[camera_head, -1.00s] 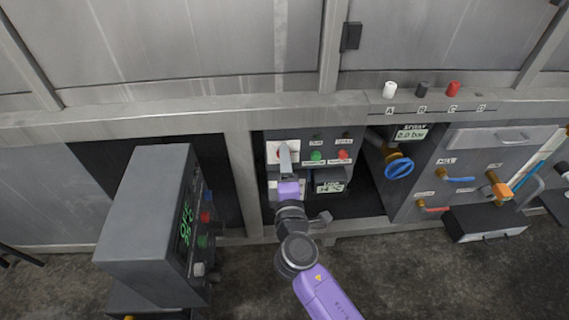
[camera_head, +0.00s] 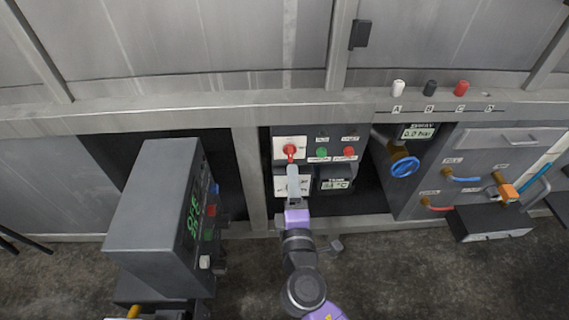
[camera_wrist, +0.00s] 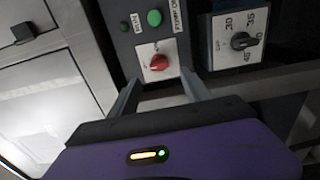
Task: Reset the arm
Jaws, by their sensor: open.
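My purple gripper (camera_head: 292,168) is in front of the control panel, just below a red rotary knob (camera_head: 290,152) on a white plate. In the wrist view my gripper (camera_wrist: 160,88) is open, with its two grey fingers spread apart and nothing between them. The red knob (camera_wrist: 158,62) shows just beyond the fingertips, clear of both. A black temperature dial (camera_wrist: 242,41) sits to its right in the wrist view. In the head view the gripper partly covers the white plate below the knob.
A grey box with a green display (camera_head: 153,211) stands at left, near my arm. To the right are a blue valve wheel (camera_head: 404,167), pipe handles and a dark box (camera_head: 490,222). White, dark and red buttons line the upper ledge. Floor shows in front.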

